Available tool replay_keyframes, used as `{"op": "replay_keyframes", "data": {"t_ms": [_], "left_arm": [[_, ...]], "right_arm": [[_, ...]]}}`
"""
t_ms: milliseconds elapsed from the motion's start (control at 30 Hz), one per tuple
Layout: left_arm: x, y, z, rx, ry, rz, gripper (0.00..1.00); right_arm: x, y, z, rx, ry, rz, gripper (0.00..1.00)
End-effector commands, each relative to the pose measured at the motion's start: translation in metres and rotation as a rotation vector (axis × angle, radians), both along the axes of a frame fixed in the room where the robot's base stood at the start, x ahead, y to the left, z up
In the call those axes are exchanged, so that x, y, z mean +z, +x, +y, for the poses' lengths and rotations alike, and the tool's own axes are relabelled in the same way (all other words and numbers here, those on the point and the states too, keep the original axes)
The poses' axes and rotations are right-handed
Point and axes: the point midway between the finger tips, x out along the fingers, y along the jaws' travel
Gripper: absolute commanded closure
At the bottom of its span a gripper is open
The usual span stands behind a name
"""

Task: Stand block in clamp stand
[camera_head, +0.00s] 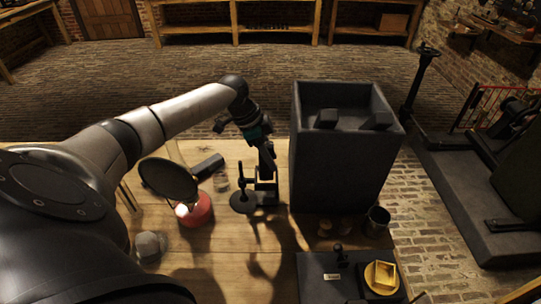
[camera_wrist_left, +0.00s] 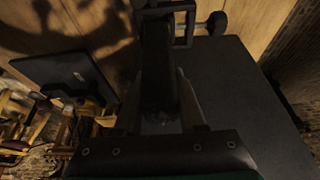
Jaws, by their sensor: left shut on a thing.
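My left gripper (camera_head: 264,148) is shut on a dark, long block (camera_head: 268,166), which hangs down nearly upright. In the left wrist view the block (camera_wrist_left: 158,75) runs away from me between the fingers (camera_wrist_left: 160,110). The black clamp stand (camera_head: 244,201) stands on the table, with a round base, a short post and a square frame (camera_head: 266,188). The frame (camera_wrist_left: 182,12) also shows at the top of the left wrist view, at the block's far end. The block's lower end is at the frame; I cannot tell whether it is inside. My right gripper is not in view.
A tall dark box (camera_head: 345,165) stands close to the right of the stand. A glass jar (camera_head: 221,180), a dark cylinder (camera_head: 208,166) and a red pot (camera_head: 196,210) are on the left. The table (camera_head: 235,255) is clear in front.

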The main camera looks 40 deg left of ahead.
Motion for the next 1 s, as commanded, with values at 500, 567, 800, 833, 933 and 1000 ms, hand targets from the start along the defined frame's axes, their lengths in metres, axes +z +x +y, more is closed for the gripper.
{"op": "replay_keyframes", "data": {"t_ms": [500, 567, 800, 833, 933, 1000], "left_arm": [[0.0018, 0.0005, 0.0005, 0.0, -0.001, -0.002, 1.0], [0.0015, 0.0005, 0.0004, 0.001, 0.0, -0.003, 1.0], [0.0009, 0.0004, 0.0004, 0.0, -0.001, -0.002, 1.0], [0.0009, 0.0004, 0.0004, 0.0, -0.001, -0.002, 1.0], [0.0008, 0.0004, 0.0003, 0.0, -0.001, -0.002, 1.0], [0.0008, 0.0004, 0.0003, 0.0, -0.001, -0.002, 1.0]], "right_arm": [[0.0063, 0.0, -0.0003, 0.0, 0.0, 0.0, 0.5], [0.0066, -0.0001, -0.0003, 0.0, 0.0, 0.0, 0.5], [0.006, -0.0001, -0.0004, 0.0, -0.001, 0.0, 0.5], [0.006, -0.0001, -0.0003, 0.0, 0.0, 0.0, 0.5], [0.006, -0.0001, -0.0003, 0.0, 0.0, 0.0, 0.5], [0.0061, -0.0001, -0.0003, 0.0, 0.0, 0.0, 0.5]]}}
